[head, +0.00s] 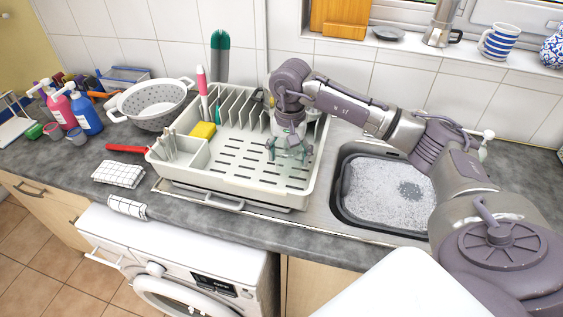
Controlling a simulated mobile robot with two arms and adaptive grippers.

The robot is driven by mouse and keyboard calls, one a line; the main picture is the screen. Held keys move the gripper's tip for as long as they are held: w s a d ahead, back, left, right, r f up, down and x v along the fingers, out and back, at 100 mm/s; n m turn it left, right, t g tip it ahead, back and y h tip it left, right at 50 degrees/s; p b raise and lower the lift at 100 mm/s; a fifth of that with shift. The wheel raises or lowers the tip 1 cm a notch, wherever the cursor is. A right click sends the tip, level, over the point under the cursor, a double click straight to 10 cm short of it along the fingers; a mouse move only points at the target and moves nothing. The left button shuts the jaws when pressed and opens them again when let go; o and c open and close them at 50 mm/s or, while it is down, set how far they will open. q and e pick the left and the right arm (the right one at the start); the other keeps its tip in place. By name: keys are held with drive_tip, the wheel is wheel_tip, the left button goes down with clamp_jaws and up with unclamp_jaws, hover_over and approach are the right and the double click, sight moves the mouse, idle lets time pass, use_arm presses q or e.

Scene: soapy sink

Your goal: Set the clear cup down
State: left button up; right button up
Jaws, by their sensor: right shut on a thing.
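My right gripper (289,149) points down over the right part of the cream dish rack (318,172). It is shut on the clear cup (290,133), which is see-through and hard to make out between the fingers. The cup is low over the slotted rack floor; I cannot tell whether it touches it. My left gripper is not in view.
Plate slots stand at the rack's back. A yellow sponge (203,130), a cutlery section (178,148) and upright brushes (202,85) fill its left side. A soapy sink (385,190) lies right, a colander (152,105) left. The rack's front middle is clear.

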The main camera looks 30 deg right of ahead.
sight(283, 170)
drive_tip(key=shift+w+a+f+p, duration=0.25)
drive_tip(key=shift+a+f, duration=0.1)
drive_tip(key=shift+f, duration=0.1)
drive_tip(key=shift+w+a+f+p, duration=0.15)
drive_tip(key=shift+a+f+p, duration=0.05)
drive_tip(key=shift+a+f, duration=0.2)
wheel_tip(283, 170, down, 2)
drive_tip(key=shift+d+f+p, duration=0.1)
drive_tip(key=shift+f+p, duration=0.05)
drive_tip(key=shift+p, duration=0.45)
drive_tip(key=shift+f, duration=0.65)
drive_tip(key=o, duration=1.3)
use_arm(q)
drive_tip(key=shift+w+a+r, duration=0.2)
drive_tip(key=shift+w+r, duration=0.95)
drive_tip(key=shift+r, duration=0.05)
use_arm(e)
drive_tip(key=o, duration=0.4)
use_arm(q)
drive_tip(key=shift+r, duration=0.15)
